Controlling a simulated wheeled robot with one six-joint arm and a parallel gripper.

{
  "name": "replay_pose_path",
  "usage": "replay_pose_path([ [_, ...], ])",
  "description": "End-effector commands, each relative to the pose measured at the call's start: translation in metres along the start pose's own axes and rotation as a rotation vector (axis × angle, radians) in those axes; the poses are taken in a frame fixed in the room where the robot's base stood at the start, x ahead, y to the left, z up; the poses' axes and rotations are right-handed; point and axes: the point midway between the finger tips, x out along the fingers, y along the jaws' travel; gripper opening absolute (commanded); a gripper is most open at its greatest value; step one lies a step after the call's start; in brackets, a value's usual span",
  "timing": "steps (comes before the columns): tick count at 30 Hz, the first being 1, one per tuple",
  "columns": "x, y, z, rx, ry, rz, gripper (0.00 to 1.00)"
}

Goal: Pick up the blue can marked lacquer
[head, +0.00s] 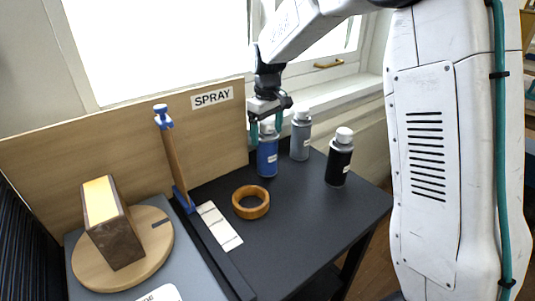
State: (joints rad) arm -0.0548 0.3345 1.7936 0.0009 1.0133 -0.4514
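The blue can (267,160) stands upright on the black tabletop, close to the wooden back panel. It has a pale cap and a small white label, too small to read. My gripper (267,132) points down directly over this can. Its two teal fingers are spread about as wide as the can, one on each side of its cap. I see no clear contact between fingers and can. The can still stands on the table.

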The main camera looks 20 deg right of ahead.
Motion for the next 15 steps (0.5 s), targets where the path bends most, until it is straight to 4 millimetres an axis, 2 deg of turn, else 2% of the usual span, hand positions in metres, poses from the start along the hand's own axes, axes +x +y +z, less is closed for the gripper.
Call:
replay_pose_path([
  [1, -0.0001, -0.0001, 0.0, 0.0, 0.0, 0.0, 0.7],
  [6, -0.0003, 0.0, 0.0, 0.0, 0.0, 0.0, 0.23],
  [9, -0.0009, 0.0001, -0.0002, 0.0, 0.001, 0.001, 0.0],
  [15, -0.0012, 0.0001, -0.0003, 0.0, 0.001, 0.001, 0.0],
])
